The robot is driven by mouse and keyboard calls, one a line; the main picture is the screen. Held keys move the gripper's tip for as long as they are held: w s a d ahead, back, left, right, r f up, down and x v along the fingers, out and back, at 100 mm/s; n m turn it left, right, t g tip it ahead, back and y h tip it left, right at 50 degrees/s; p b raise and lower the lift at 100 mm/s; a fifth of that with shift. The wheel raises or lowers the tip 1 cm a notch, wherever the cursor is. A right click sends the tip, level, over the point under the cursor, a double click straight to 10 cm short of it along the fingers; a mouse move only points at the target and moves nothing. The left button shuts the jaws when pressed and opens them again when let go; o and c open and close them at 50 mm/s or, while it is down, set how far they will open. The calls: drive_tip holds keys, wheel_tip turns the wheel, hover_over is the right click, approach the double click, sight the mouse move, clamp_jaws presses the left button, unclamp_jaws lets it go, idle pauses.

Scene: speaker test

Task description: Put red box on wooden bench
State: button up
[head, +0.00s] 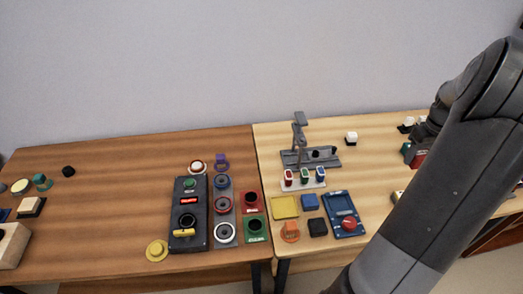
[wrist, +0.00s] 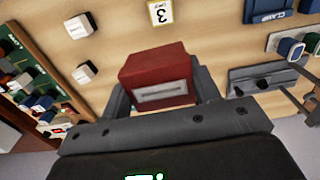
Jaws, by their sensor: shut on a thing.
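My gripper (wrist: 161,88) is shut on the red box (wrist: 158,68), with a finger on each side of it in the wrist view. The box has a pale label on its near face. In the head view a small part of the red box (head: 417,160) shows at the right, beside my dark gripper and partly hidden by it. The box is over the light wooden bench (head: 375,165). I cannot tell whether it touches the top. A darker wooden bench (head: 110,215) adjoins on the left.
A grey clamp stand (head: 311,157) and small coloured blocks (head: 305,177) stand left of my arm. White-topped blocks (head: 351,138) sit near the back. In the wrist view, a rack of coloured items (wrist: 30,90) is at the left and a yellow card (wrist: 160,13) lies ahead.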

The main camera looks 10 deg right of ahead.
wheel_tip(320, 180, up, 6)
drive_tip(key=shift+r, duration=0.25)
drive_tip(key=w+a+n, duration=0.6)
drive_tip(key=w+a, duration=0.6)
drive_tip(key=w, duration=0.5)
drive_tip(key=w+a+n, duration=0.4)
drive_tip(key=w+a, duration=0.6)
drive_tip(key=a, duration=0.4)
drive_tip(key=n, duration=0.8)
hover_over(188, 147)
wheel_tip(188, 147, down, 18)
drive_tip(key=shift+f, duration=2)
drive_tip(key=shift+f, duration=0.1)
